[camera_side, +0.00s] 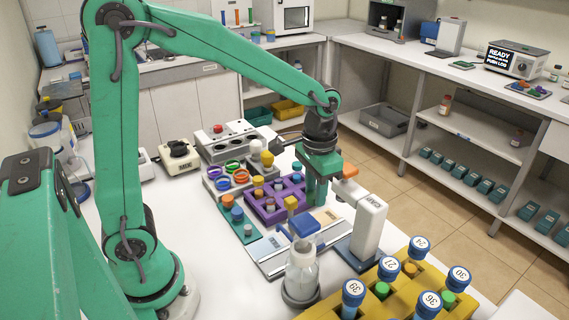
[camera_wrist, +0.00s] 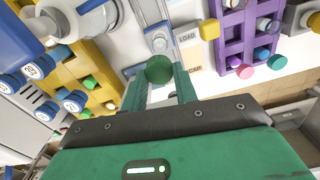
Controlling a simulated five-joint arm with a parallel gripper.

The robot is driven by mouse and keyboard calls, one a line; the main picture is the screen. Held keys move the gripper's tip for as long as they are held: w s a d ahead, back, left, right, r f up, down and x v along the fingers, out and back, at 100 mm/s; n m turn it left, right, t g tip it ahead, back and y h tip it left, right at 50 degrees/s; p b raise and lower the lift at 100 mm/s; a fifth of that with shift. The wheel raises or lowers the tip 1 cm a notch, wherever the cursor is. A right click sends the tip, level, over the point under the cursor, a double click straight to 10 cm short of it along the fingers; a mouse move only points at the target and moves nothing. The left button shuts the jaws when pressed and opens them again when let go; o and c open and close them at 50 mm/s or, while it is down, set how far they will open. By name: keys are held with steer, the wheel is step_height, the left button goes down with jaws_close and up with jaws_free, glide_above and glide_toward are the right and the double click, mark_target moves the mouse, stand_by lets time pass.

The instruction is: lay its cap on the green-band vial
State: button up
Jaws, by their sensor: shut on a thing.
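My gripper (camera_side: 316,196) points down over the white bench, between the purple rack and a white upright device. In the wrist view my gripper (camera_wrist: 159,82) is shut on a dark green round cap (camera_wrist: 159,68), held between its two fingertips. In the side view the fingers hide the cap. I cannot pick out the green-band vial for certain. The purple rack (camera_side: 267,213) holds several small vials, and their bands are too small to read. The rack (camera_wrist: 233,22) also shows at the upper right of the wrist view.
The white upright device (camera_side: 368,228) stands close right of my gripper. A clear bottle (camera_side: 301,272) stands in front. A yellow rack (camera_side: 329,309) with blue, numbered tops is at the front right. A tray of coloured rings (camera_side: 213,190) lies behind left.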

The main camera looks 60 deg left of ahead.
steer(key=shift+f, duration=0.15)
steer(key=shift+f, duration=2.25)
steer(key=shift+f, duration=0.7)
stand_by(0.4)
stand_by(0.6)
steer(key=o, duration=1)
steer(key=shift+o, duration=0.5)
steer(key=shift+o, duration=1.2)
steer(key=shift+r, duration=0.15)
